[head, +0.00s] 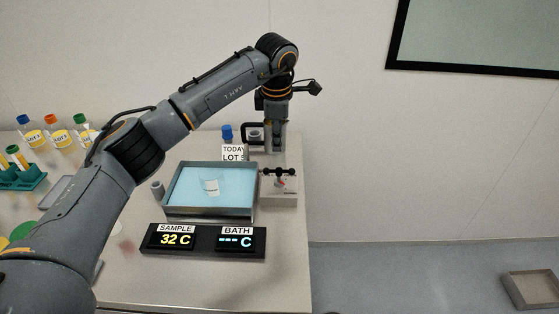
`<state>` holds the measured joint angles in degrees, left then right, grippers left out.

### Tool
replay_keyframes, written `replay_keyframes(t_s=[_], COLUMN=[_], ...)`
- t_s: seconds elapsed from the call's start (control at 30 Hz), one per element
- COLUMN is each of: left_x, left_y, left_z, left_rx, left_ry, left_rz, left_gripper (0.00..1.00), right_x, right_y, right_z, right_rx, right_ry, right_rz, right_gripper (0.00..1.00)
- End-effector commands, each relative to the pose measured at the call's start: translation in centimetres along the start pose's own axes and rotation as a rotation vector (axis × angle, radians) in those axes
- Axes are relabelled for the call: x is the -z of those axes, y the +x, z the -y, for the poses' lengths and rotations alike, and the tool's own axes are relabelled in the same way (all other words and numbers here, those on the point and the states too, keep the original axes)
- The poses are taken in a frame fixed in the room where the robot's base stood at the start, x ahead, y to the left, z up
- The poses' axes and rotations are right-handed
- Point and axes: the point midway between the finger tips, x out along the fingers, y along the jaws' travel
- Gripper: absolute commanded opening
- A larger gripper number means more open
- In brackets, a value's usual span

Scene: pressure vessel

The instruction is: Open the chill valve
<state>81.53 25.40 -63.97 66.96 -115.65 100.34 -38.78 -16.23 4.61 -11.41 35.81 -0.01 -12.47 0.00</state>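What looks like the chill valve is a small fitting with a black cross handle (278,172) and a red mark, on a pale block (280,195) right of the bath. My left gripper (273,151) points down just above and behind the handle in the picture. A gap shows between its tips and the handle, but I cannot tell the depth. Its fingers look close together; whether they are open or shut is unclear. The blue bath (233,185) holds a small labelled beaker (211,185). My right gripper is out of view.
A black display panel (203,240) reads SAMPLE 32 C and BATH dashes. A "TODAY LOT 5" sign (233,153) and a blue-capped bottle (227,132) stand behind the bath. Capped bottles (58,133) and a teal tube rack (22,178) are at left. The front right tabletop is clear.

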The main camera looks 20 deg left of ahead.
Motion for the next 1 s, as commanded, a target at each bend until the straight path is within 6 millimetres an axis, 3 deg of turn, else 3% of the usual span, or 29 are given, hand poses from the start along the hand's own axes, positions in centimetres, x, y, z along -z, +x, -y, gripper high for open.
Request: replay_keyframes(t_s=[0.1, 0.23, 0.37, 0.53, 0.67, 1.0], left_x=[0.0, -0.1, -0.1, -0.1, -0.1, -0.1], left_y=[2.2, 5.0, 7.7, 10.4, 11.5, 12.0], left_z=[0.1, 0.1, 0.1, 0.1, 0.1, 0.1], left_rx=[0.006, 0.007, 0.006, 0.004, 0.002, 0.000], left_ry=[0.000, 0.001, 0.000, 0.001, 0.000, 0.002], left_rz=[-0.002, 0.000, 0.000, 0.001, 0.001, 0.002], left_gripper=[0.36, 0.36, 0.36, 0.36, 0.36, 0.36], right_x=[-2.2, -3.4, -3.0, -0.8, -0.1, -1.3], right_y=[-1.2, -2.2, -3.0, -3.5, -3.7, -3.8], right_z=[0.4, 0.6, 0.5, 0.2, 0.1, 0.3], right_rx=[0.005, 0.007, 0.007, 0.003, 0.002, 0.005], right_ry=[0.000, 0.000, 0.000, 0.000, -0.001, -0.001], right_rz=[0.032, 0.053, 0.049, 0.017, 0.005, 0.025], right_gripper=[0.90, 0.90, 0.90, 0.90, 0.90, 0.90])
